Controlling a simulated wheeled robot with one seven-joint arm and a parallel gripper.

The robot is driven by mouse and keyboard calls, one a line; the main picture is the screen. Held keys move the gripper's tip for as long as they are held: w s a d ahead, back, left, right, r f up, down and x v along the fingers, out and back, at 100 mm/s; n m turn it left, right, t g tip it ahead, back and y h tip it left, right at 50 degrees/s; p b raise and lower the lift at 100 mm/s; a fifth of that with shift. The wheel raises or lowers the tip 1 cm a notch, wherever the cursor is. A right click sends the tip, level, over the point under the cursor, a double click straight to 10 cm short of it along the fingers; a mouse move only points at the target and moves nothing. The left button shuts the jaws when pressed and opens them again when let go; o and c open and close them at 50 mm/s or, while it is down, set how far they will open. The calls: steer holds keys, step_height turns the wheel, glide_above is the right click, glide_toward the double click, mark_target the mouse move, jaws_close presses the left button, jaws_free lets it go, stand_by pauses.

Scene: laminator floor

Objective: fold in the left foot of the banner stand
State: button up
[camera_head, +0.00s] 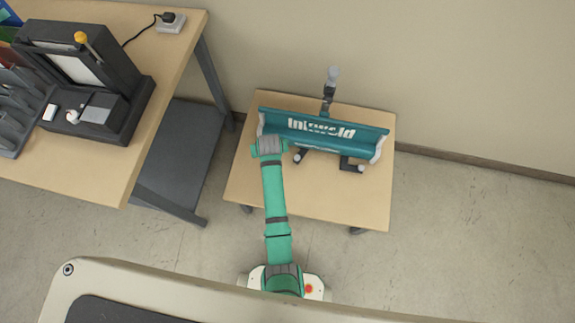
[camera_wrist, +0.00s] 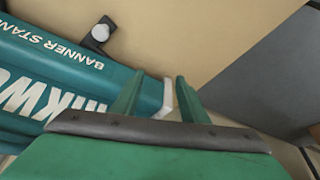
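The teal banner stand (camera_head: 325,128) lies on a small wooden table, its lettering facing up. Its left foot (camera_head: 301,155) is a short dark bar with a pale tip, sticking out from the front edge. In the wrist view a dark foot with a pale round tip (camera_wrist: 100,33) sticks out beside the "BANNER STAND" lettering; it looks like the same foot. The right foot (camera_head: 351,165) also sticks out at the front. My gripper (camera_head: 267,147) is over the stand's left end. In the wrist view its fingers (camera_wrist: 158,85) are apart, with the pale end cap (camera_wrist: 164,98) showing between them.
The small table (camera_head: 305,199) has bare wood in front of the stand. A dark post (camera_head: 329,92) stands behind the stand, near the wall. A larger table (camera_head: 92,176) on the left carries a dark machine (camera_head: 105,95). Floor is open on the right.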

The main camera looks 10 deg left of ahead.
steer(key=s+d+r+m+t, duration=0.1)
steer(key=s+d+r, duration=0.3)
steer(key=s, duration=0.4)
steer(key=s+d+r+m+t, duration=0.1)
steer(key=s+d+r+t, duration=0.3)
steer(key=s, duration=0.4)
steer(key=s+d+r+m+t, duration=0.1)
steer(key=s+d+r+t, duration=0.1)
steer(key=s+r, duration=0.4)
steer(key=shift+s+d+t+h, duration=0.35)
steer(key=shift+s+d, duration=0.55)
steer(key=shift+s, duration=0.65)
